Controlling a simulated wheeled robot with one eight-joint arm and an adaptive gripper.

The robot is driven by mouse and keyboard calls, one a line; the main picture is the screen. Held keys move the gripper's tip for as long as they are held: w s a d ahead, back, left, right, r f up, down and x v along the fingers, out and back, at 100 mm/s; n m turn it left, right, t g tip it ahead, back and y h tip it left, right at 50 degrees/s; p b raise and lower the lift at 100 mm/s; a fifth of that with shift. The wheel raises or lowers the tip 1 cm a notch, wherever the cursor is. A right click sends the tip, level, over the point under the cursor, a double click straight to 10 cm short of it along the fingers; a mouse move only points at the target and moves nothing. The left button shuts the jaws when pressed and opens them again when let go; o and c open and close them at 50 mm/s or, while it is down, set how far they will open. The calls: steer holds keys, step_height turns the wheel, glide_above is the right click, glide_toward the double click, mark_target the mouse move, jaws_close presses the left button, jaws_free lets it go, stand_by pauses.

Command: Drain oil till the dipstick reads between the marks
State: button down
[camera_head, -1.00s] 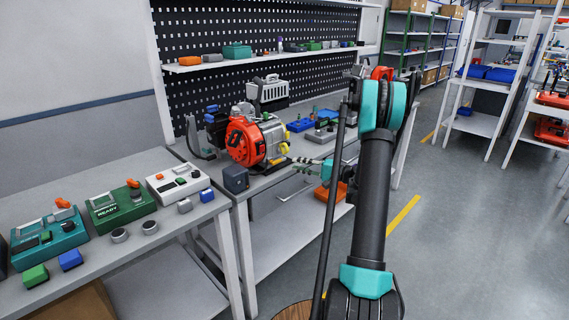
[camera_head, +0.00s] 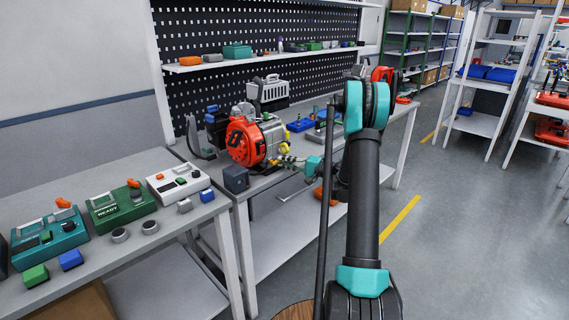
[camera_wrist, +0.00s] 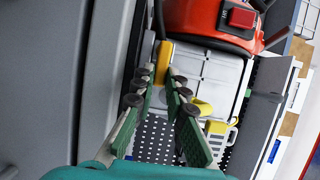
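The red and grey engine (camera_head: 243,141) stands on the bench; its red cover shows at the top of the wrist view (camera_wrist: 200,18). A yellow handle-like part (camera_wrist: 164,60) is beside the engine's grey body, and a yellow part (camera_wrist: 203,107) shows lower right. My gripper (camera_head: 289,162) is close to the engine's right side. In the wrist view, its fingers (camera_wrist: 161,72) are apart, with the yellow handle-like part at or between their tips; contact cannot be told. The dipstick and its marks cannot be made out.
A dark blue-grey box (camera_head: 236,179) stands in front of the engine. A blue tray (camera_head: 301,125) lies behind my gripper. An orange container (camera_head: 326,194) is below the bench top. The left table (camera_head: 150,252) holds several devices and small blocks.

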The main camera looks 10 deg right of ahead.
steer(key=shift+r, duration=0.1)
stand_by(0.3)
steer(key=n, duration=0.1)
steer(key=r+n+h, duration=0.1)
steer(key=n, duration=0.1)
steer(key=shift+s+a+r+g, duration=0.1)
steer(key=shift+g, duration=0.2)
steer(key=n, duration=0.1)
steer(key=r+n+h, duration=0.1)
steer(key=n+h, duration=0.1)
steer(key=shift+s+a+r+n, duration=0.15)
steer(key=shift+s+a+n, duration=0.1)
steer(key=shift+a+n, duration=0.15)
steer(key=n, duration=0.1)
steer(key=n+h, duration=0.1)
steer(key=a+n+h, duration=0.1)
steer(key=shift+s+r+t, duration=0.4)
steer(key=shift+s+a+r+n+t+h, duration=0.1)
steer(key=shift+s+a+n+t+h, duration=0.1)
steer(key=shift+n+h, duration=0.4)
steer(key=shift+s+a+r+n+t+h, duration=0.15)
steer(key=shift+n+h, duration=0.25)
steer(key=shift+n, duration=0.4)
steer(key=shift+a+f, duration=0.1)
steer(key=c, duration=1.8)
jaws_free()
